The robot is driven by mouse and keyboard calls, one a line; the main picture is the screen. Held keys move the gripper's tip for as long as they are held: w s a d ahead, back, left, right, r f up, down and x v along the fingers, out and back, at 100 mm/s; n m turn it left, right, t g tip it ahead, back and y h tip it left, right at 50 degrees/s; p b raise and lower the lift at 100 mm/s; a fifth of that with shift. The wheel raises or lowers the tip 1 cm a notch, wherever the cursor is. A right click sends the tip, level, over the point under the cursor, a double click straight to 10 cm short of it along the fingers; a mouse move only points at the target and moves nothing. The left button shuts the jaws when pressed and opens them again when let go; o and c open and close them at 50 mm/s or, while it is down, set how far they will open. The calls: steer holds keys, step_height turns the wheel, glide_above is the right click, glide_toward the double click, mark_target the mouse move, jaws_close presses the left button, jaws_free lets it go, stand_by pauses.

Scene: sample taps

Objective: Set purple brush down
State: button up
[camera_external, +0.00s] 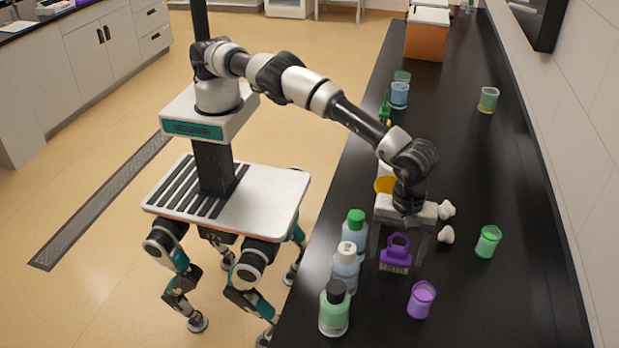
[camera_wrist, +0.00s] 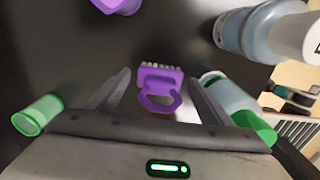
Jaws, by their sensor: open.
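The purple brush (camera_external: 395,254) is on the black counter, with its pale bristles toward the front of the external view and its ring handle toward my gripper. In the wrist view the brush (camera_wrist: 160,86) lies between my two spread fingers, with a gap on each side. My gripper (camera_external: 398,250) is open around the brush, and it also shows in the wrist view (camera_wrist: 160,82). I cannot tell exactly how high the fingers are above the counter.
Several bottles (camera_external: 345,262) stand just left of the brush. A purple beaker (camera_external: 421,300) is in front to the right, and a green beaker (camera_external: 488,241) is farther right. Two white knobs (camera_external: 446,235) are close by my gripper. The counter's right front (camera_external: 510,310) is clear.

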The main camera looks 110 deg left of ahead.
step_height(320, 180, up, 12)
steer(key=shift+f, duration=0.1)
stand_by(0.6)
steer(key=w+a+r+m+t+h, duration=0.1)
steer(key=a+r+m, duration=0.1)
steer(key=a+r, duration=1.15)
steer(key=s+a+r+m+t+h, duration=0.1)
steer(key=s+a+r+m, duration=0.3)
steer(key=s+a+r, duration=0.35)
steer(key=s+a+m+t, duration=0.1)
steer(key=s+a+m, duration=0.3)
steer(key=s, duration=0.5)
steer(key=s+a+f+m+t+y, duration=0.1)
steer(key=s+a+m, duration=0.2)
steer(key=s+a, duration=0.3)
steer(key=s+a+f+m+t+y, duration=0.1)
steer(key=s+a+m, duration=0.3)
steer(key=s, duration=0.8)
steer(key=shift+s+a+m+t, duration=0.3)
steer(key=shift+s+a, duration=0.05)
steer(key=shift+a, duration=0.05)
